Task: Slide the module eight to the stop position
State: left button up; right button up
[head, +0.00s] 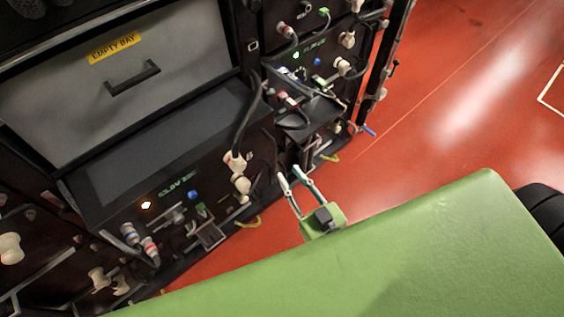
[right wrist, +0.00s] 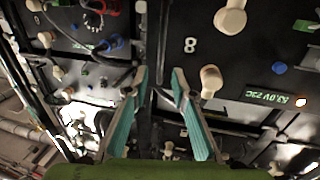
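Module eight (head: 150,150) seems to be the dark box below the empty bay, its top showing and its front face turned toward the lower right. Its front has an amber light, a small green display, a blue button and pale plugs. In the right wrist view, a module face (right wrist: 235,60) carries the number 8, a display and an amber light. My right gripper (head: 290,174) is open in front of the rack, right of the module's front; its two fingers also show in the right wrist view (right wrist: 160,75). I see nothing held between them. My left gripper is out of view.
A grey panel labelled EMPTY BAY (head: 125,65) with a black handle is above the module. A neighbouring module (head: 310,65) with a green light stands to the right, with cables and connectors around it. Red floor (head: 450,90) lies open to the right.

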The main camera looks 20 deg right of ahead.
jog(key=s, duration=0.3)
jog(key=shift+s+d, duration=0.3)
jog(key=shift+s, duration=0.1)
jog(key=s+d+f+n+g, duration=0.1)
jog(key=s+f+g, duration=0.3)
jog(key=f, duration=1)
jog(key=s+d+f+g, duration=0.1)
jog(key=s+f+g, duration=0.3)
jog(key=f, duration=1)
jog(key=s+d+f+g+h, duration=0.1)
jog(key=s+f+g, duration=0.3)
jog(key=s+f, duration=0.4)
jog(key=s+d+f+g+h, duration=0.1)
jog(key=s+d+f+g, duration=0.2)
jog(key=s+f, duration=0.4)
jog(key=s+g, duration=0.1)
jog(key=s, duration=0.5)
jog(key=shift+f+g+h, duration=0.35)
jog(key=shift+g+h, duration=0.05)
